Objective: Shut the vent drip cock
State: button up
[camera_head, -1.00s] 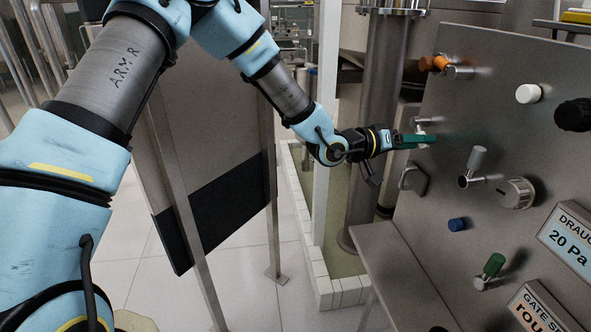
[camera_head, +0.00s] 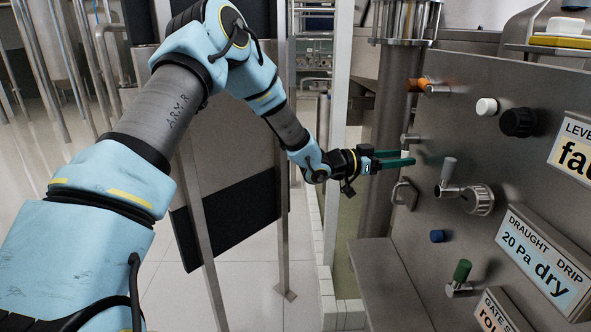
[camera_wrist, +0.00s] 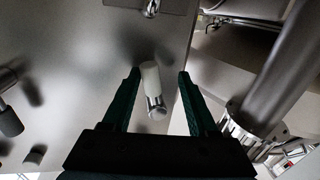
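My gripper (camera_head: 394,158) is open and empty in front of the panel's left edge, its green fingers apart. In the wrist view, a white-handled cock (camera_wrist: 151,78) with a metal end shows between the fingertips (camera_wrist: 158,76); neither finger visibly touches it. In the head view, a metal stub of a cock (camera_head: 409,138) sticks out just above the fingers; its white handle cannot be made out. Other cocks have an orange handle (camera_head: 418,85), a grey handle (camera_head: 449,170) and a green handle (camera_head: 462,270). No readable label names the vent drip cock.
A "Draught drip" sign (camera_head: 543,262) reads "20 Pa dry". A steel ledge (camera_head: 385,285) juts out below.

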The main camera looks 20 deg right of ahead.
jog(key=shift+w+a, duration=0.15)
jog(key=shift+w, duration=0.05)
jog(key=w+a+f+n+t+y+b, duration=0.1)
jog(key=w+a+f+n+t+y, duration=0.1)
jog(key=w+a, duration=0.5)
jog(key=w+a+f+n+t+y+b, duration=0.2)
jog(key=w+a+n+t+y, duration=0.2)
jog(key=a, duration=1.4)
jog(key=shift+w+a+t+y, duration=0.35)
jog(key=shift+w+t+y, duration=0.35)
jog(key=shift+w+t, duration=0.85)
